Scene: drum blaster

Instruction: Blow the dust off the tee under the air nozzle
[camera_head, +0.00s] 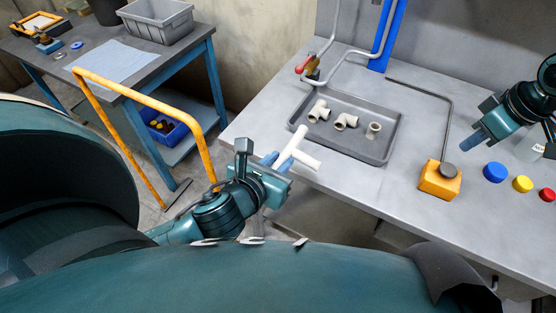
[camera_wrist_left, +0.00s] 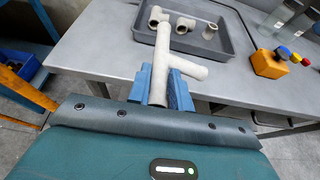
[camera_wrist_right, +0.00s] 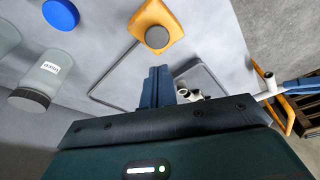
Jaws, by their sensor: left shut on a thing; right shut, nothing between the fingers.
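My left gripper (camera_head: 280,163) is shut on a pale pipe tee (camera_head: 296,146), held near the left front edge of the bench. In the left wrist view the tee (camera_wrist_left: 162,50) sits between the blue fingers (camera_wrist_left: 160,88), a long tube with one branch to the right. Whether dust lies on it is too small to tell. A bent pipe with a red-handled valve (camera_head: 306,65) stands behind the tray; I cannot tell for sure which end is the nozzle. My right gripper (camera_head: 474,139) is shut and empty above the bench, right of an orange box with a dark round button (camera_head: 440,180).
A grey tray (camera_head: 375,151) holds several pale fittings. Blue (camera_head: 495,172), yellow (camera_head: 522,184) and red (camera_head: 547,194) round pieces stand at right, near a labelled jar (camera_wrist_right: 45,75). A yellow rail (camera_head: 140,95) and another table (camera_head: 60,50) are at left. The front middle of the bench is clear.

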